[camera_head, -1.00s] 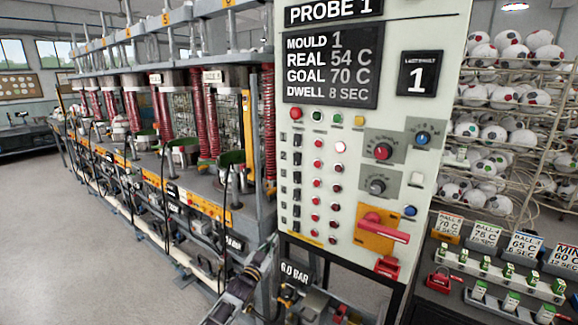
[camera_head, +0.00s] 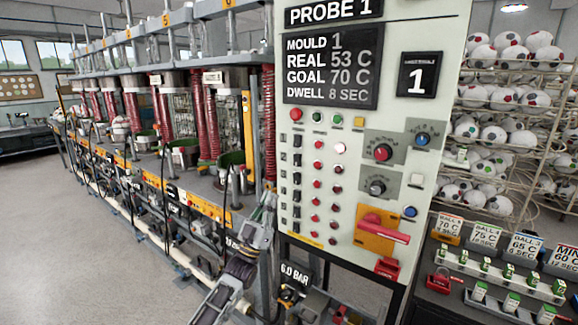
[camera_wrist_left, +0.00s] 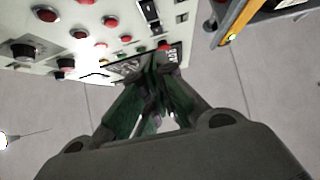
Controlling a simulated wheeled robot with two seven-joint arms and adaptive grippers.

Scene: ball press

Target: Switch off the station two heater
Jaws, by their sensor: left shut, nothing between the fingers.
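The pale control panel (camera_head: 360,200) stands upright in the head view. Its left side has a column of black switches in numbered rows; the second one down, by the small 2, is the station two switch (camera_head: 297,158). Its lever position is too small to tell. Red buttons or lamps sit to the right of each switch. My left gripper (camera_head: 268,203) is shut and empty, at the panel's lower left edge, below and left of that switch. In the left wrist view its green-padded fingers (camera_wrist_left: 160,62) overlap the panel's edge. My right gripper is out of view.
The press row (camera_head: 180,185) with red coils runs along the left. A red handle (camera_head: 383,228) sticks out at the panel's lower right. A rack of balls (camera_head: 505,100) and a shelf of labelled cards stand on the right. Floor at left is clear.

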